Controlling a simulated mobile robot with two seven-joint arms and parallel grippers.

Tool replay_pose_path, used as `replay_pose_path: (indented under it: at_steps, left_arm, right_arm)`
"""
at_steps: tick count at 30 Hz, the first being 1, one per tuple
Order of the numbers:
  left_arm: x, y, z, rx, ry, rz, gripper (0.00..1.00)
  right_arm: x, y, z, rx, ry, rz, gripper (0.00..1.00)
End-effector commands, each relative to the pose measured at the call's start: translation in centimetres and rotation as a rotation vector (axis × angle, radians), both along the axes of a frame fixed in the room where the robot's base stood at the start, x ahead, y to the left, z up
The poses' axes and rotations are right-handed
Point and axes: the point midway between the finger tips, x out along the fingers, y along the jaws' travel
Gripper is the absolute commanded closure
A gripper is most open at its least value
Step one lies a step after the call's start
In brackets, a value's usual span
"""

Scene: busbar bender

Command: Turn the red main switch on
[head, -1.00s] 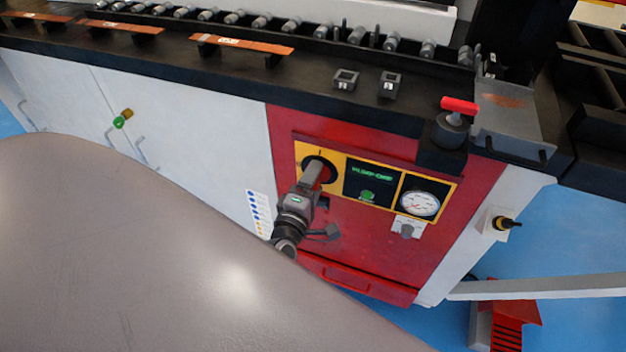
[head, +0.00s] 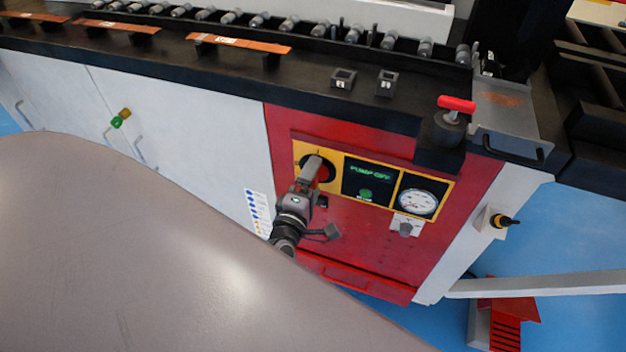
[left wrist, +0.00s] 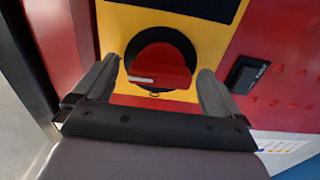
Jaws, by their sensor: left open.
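The red main switch (left wrist: 160,66) is a round rotary knob on a black disc, set in a yellow plate. Its white mark lies nearly level, toward the left in the left wrist view. My left gripper (left wrist: 158,72) is open, with one finger on each side of the knob; I cannot tell whether they touch it. In the head view, my left gripper (head: 320,168) is at the yellow panel's left end and hides most of the switch. My right gripper is not in view.
Right of the switch are a green-lettered display (head: 367,180) reading "PUMP OFF" and a round gauge (head: 417,202). A red-handled part (head: 456,104) stands on the bench edge above. A black-framed slot (left wrist: 245,75) sits beside the switch plate.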

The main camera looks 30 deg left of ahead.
Motion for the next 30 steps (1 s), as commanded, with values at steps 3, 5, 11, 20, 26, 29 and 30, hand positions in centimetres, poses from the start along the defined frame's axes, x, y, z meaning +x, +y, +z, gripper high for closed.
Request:
replay_pose_path:
  at_steps: [3,5,11,20,26,29,30]
  left_arm:
    - [-1.3,-0.3,-0.1,0.0,0.002,-0.001,0.02]
    - [-2.1,-0.6,-0.1,-0.001,0.002,-0.001,0.02]
    - [-4.8,-1.3,-0.1,0.0,0.001,-0.002,0.02]
    - [-6.6,-1.8,0.1,0.0,-0.002,-0.003,0.02]
    - [-6.6,-1.7,0.1,0.0,-0.002,-0.002,0.02]
    - [-6.5,-1.7,0.1,0.0,-0.002,-0.002,0.02]
    - [-6.5,-1.7,0.1,0.0,-0.002,-0.002,0.02]
  right_arm:
    - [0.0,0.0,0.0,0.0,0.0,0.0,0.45]
    - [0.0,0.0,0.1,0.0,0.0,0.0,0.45]
    - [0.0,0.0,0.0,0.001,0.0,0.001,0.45]
    - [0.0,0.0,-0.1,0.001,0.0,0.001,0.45]
    - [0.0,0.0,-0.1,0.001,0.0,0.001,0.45]
    - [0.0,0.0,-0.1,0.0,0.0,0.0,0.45]
    - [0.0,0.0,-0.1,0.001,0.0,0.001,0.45]
